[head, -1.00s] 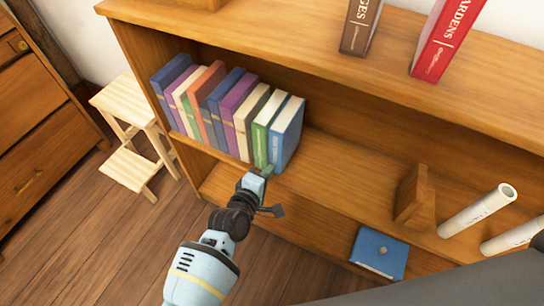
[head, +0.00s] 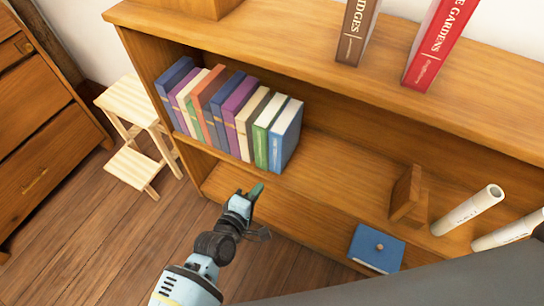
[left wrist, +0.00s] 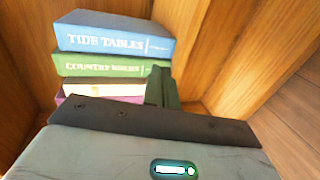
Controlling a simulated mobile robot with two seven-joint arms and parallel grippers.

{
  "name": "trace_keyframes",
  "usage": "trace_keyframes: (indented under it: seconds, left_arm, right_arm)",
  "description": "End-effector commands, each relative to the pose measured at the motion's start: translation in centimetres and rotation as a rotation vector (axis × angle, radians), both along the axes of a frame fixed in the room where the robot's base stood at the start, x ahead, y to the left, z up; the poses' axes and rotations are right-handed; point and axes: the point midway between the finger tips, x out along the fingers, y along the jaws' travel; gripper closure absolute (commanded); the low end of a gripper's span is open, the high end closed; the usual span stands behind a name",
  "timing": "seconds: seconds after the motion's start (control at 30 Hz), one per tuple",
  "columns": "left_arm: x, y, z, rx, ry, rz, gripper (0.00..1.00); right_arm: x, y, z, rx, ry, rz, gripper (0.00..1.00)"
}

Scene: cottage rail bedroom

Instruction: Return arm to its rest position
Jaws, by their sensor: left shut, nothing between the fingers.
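My left gripper (head: 252,196) is shut and empty in front of the bookcase, below and apart from the row of books. In the left wrist view its fingers (left wrist: 160,88) stand close together, with books beyond them. The row of several books (head: 229,115) stands on the upper shelf at the left, leaning slightly. Its right end is a blue book (head: 287,135), which reads "Tide Tables" in the left wrist view (left wrist: 115,40). A green book (head: 262,143) is beside it, also in the left wrist view (left wrist: 100,66). My right gripper is not in view.
The bookcase (head: 330,165) fills the right. A wooden bookend (head: 406,193), white rolled tubes (head: 468,211) and a blue flat box (head: 376,249) are at right. A small step stool (head: 130,105) and a drawer chest (head: 40,140) are at left. The wood floor (head: 90,235) is clear.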

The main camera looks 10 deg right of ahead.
Motion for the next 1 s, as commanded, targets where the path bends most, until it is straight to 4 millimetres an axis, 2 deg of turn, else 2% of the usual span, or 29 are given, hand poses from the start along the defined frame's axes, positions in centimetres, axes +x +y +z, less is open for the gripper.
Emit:
trace_keyframes:
  seconds: [0.67, 0.77, 0.83, 1.0]
  left_arm:
    - [-0.5, 0.3, -0.2, 0.005, 0.002, -0.001, 1.0]
    - [-2.1, 0.9, -1.2, 0.046, 0.001, -0.007, 1.0]
    - [-4.2, 1.8, -2.3, 0.102, -0.001, -0.015, 1.0]
    - [-11.3, 5.1, -5.4, 0.319, -0.015, -0.062, 1.0]
  right_arm:
    - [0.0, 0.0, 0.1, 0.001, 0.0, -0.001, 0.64]
    - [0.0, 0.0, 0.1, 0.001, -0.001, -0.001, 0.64]
    - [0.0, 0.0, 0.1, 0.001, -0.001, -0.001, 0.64]
    - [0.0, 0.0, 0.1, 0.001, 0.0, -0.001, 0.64]
